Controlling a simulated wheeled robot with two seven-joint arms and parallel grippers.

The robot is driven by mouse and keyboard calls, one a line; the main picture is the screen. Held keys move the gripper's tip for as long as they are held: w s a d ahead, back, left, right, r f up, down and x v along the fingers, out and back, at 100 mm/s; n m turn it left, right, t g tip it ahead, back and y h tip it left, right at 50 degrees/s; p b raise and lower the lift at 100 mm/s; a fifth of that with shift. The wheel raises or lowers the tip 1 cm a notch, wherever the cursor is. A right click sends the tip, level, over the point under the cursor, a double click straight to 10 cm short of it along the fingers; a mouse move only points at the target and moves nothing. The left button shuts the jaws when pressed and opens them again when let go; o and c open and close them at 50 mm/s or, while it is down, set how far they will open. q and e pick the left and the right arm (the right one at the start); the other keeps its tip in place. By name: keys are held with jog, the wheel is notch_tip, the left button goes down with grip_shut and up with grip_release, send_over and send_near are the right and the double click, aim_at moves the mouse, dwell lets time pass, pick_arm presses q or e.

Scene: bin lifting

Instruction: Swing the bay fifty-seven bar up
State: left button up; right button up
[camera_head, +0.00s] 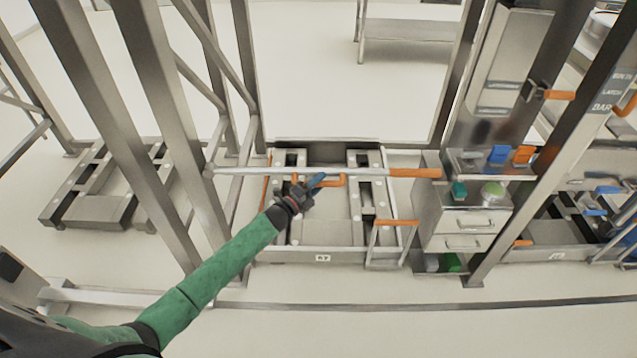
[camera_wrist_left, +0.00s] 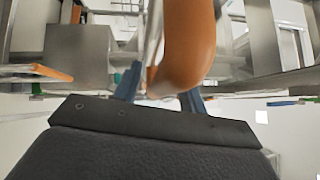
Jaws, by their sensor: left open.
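The bar (camera_head: 300,171) of the bay lies across the frame as a level silver rod with an orange right end (camera_head: 415,173). An orange handle (camera_head: 333,181) hangs just under its middle. The bay's small white label (camera_head: 323,257) appears to read 57. My left gripper (camera_head: 316,181) is at this handle, below the bar, with its blue fingers apart. In the left wrist view the orange handle (camera_wrist_left: 188,45) looms large in front of the open fingers (camera_wrist_left: 160,92). I cannot tell whether it touches them. My right gripper is not in view.
Upright metal posts (camera_head: 160,120) stand left of my left arm. A low slotted platform (camera_head: 100,210) lies at left. An orange-topped rail (camera_head: 395,223) stands at the bay's front right. A drawer cabinet (camera_head: 462,222) stands right of the bay. Pale floor (camera_head: 340,335) is clear in front.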

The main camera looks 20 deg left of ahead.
pick_arm(q)
grip_shut()
jog(key=shift+r, duration=0.1)
